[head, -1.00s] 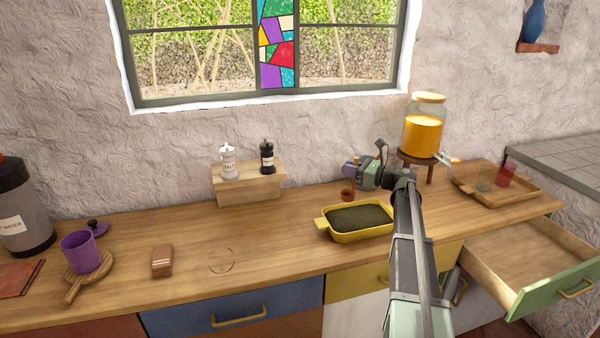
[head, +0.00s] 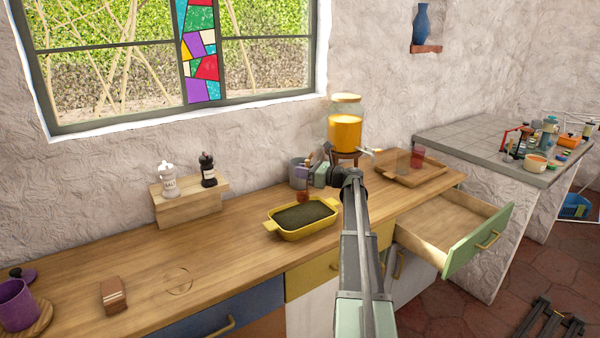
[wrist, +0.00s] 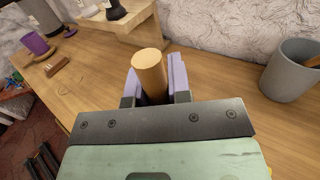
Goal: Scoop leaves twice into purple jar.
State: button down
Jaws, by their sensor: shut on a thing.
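My gripper (head: 308,175) is shut on the wooden handle of a scoop; the handle (wrist: 150,72) stands between the purple finger pads in the wrist view. In the head view the scoop's small brown cup (head: 304,196) hangs at the back edge of the yellow tray (head: 289,236), which holds dark green leaves (head: 303,216). I cannot tell whether the scoop touches the leaves or holds any. The purple jar (head: 17,304) is open on a round wooden board at the far left; it also shows in the wrist view (wrist: 38,44). Its likely lid (head: 24,275) lies behind it.
A grey cup (head: 297,171) stands behind my gripper. Salt and pepper mills stand on a wooden block (head: 190,207) at the back. A drink dispenser (head: 345,128) and wooden tray (head: 411,174) are right. An open drawer (head: 470,240) juts out. The counter between jar and tray holds a small brown block (head: 113,295).

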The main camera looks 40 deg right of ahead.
notch_tip(320, 180, down, 8)
jog(key=b, duration=0.8)
jog(key=shift+f, duration=0.25)
jog(key=shift+r, duration=0.1)
notch_tip(320, 180, up, 7)
jog(key=p, duration=0.6)
jog(key=shift+p, duration=0.4)
